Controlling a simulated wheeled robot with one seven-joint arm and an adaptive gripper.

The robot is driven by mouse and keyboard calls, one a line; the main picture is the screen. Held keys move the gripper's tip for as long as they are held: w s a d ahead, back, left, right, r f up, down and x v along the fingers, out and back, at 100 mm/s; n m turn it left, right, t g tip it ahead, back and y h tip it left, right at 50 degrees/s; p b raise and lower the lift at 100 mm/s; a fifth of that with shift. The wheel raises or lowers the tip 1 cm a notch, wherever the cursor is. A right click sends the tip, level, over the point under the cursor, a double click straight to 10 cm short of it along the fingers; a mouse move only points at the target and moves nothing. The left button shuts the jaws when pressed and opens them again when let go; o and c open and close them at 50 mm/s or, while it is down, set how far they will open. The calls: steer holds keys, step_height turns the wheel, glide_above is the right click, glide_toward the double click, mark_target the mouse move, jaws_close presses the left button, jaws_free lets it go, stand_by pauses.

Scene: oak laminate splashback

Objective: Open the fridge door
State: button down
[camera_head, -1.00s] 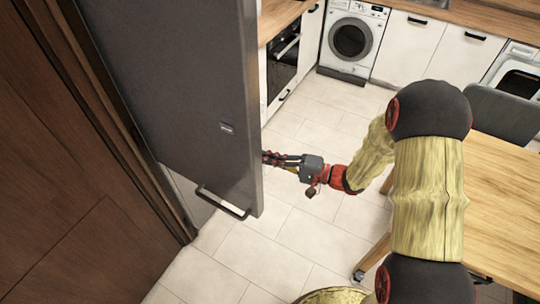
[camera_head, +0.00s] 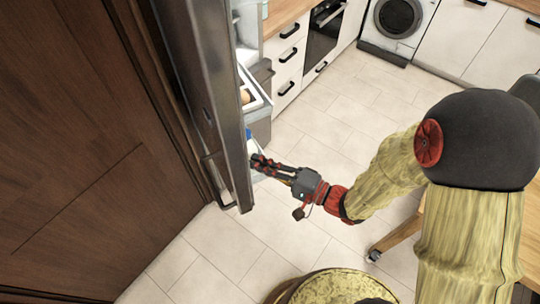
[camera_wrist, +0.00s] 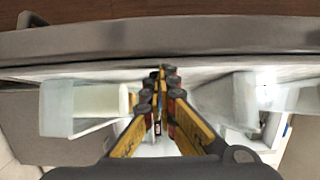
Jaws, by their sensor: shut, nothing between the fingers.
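The dark grey fridge door (camera_head: 208,75) stands well open, seen nearly edge-on in the head view. Its black handle (camera_head: 216,180) is on the outer face, low and to the left. Behind the door, part of the lit fridge inside and a drawer (camera_head: 257,100) with food show. My gripper (camera_head: 257,162) is shut and empty, on the inner side of the door beside its edge. In the wrist view, the closed fingertips (camera_wrist: 160,76) point at the door's inner face, between clear door bins (camera_wrist: 85,103). Whether they touch the door I cannot tell.
A brown wooden panel (camera_head: 75,150) stands close on the left, beside the open door. White cabinets, an oven (camera_head: 326,30) and a washing machine (camera_head: 398,20) line the back. A wooden table is at the right. Tiled floor (camera_head: 320,110) is clear in the middle.

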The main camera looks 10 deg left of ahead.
steer(key=shift+s+a, duration=0.55)
